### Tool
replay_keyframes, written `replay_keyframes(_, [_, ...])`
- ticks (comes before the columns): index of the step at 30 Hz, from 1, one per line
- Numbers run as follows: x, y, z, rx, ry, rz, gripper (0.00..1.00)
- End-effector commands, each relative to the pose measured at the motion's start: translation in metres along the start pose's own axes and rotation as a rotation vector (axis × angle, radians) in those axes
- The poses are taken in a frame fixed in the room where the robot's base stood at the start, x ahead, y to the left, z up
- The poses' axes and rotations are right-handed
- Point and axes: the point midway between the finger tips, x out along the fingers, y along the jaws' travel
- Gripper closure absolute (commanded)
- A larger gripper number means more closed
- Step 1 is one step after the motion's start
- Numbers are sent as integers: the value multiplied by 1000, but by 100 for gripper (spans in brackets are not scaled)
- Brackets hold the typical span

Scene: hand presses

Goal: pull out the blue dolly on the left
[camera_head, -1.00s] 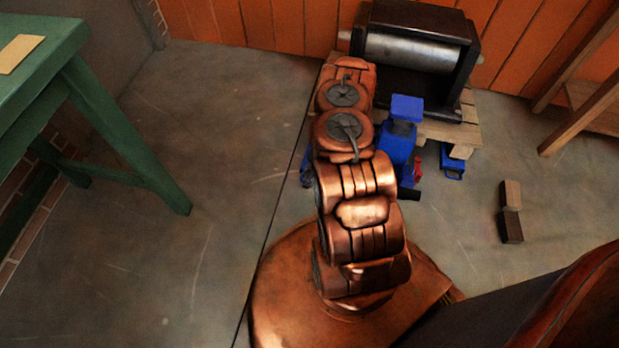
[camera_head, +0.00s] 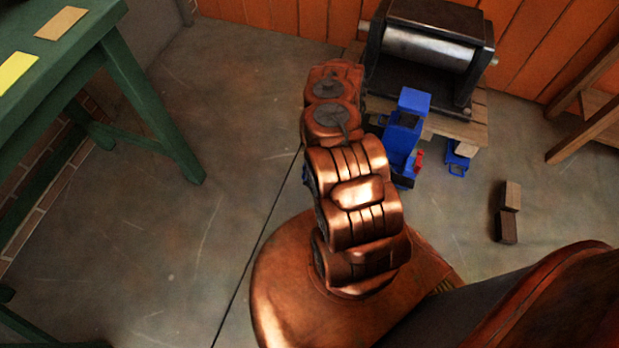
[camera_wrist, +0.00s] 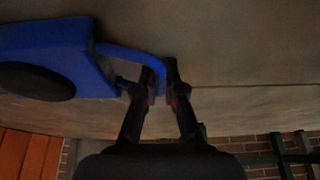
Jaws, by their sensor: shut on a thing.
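My gripper is shut on this handle. In the head view my copper arm covers the gripper and most or all of this dolly. A second blue dolly (camera_head: 457,163) shows at the right, by the pallet's front edge.
A dark roller press (camera_head: 425,45) stands on a wooden pallet (camera_head: 475,130) by the orange wall. A blue upright device (camera_head: 402,135) stands before it. Brown blocks (camera_head: 507,212) lie right. A green table (camera_head: 150,105) stands left, with bare floor between it and my arm.

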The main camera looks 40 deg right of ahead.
Motion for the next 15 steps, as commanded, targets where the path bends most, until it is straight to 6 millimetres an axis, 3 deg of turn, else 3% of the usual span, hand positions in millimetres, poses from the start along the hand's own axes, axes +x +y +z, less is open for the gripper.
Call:
replay_keyframes(8, [-1, 1, 2, 6, 0, 2, 100])
replay_keyframes(9, [-1, 1, 3, 7, 0, 2, 88])
replay_keyframes(15, [-1, 1, 2, 6, 0, 2, 67])
